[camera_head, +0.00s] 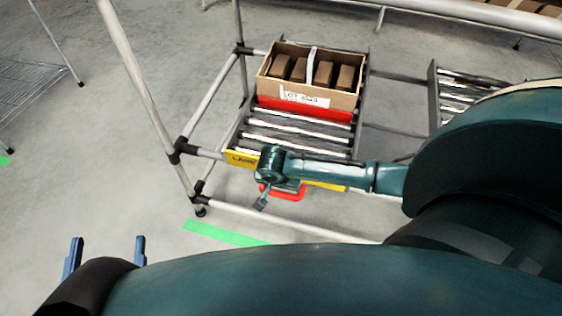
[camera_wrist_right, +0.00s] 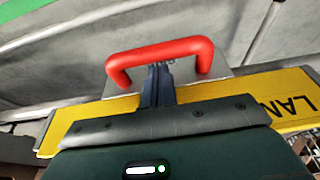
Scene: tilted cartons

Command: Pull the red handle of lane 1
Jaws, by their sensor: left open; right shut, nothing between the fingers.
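The red handle (camera_head: 289,196) is below the yellow lane plate (camera_head: 240,158) at the front of the roller lane. In the right wrist view the handle (camera_wrist_right: 160,50) is a red U-shaped bar in front of a grey plate. My right gripper (camera_wrist_right: 157,70) is shut and empty. Its fingertips are in line with the middle of the bar, between the handle's two legs. I cannot tell whether they touch it. The plate reads "LAN" in the wrist view (camera_wrist_right: 290,104); its number is cut off. My left gripper (camera_head: 105,250) is open and empty, over the floor at lower left.
An open carton (camera_head: 305,98) with several brown boxes stands on the rollers (camera_head: 300,130), a red strip below its front. Grey frame posts (camera_head: 140,80) stand left of the lane. Another roller lane (camera_head: 455,90) is at right. The floor at left is mostly clear.

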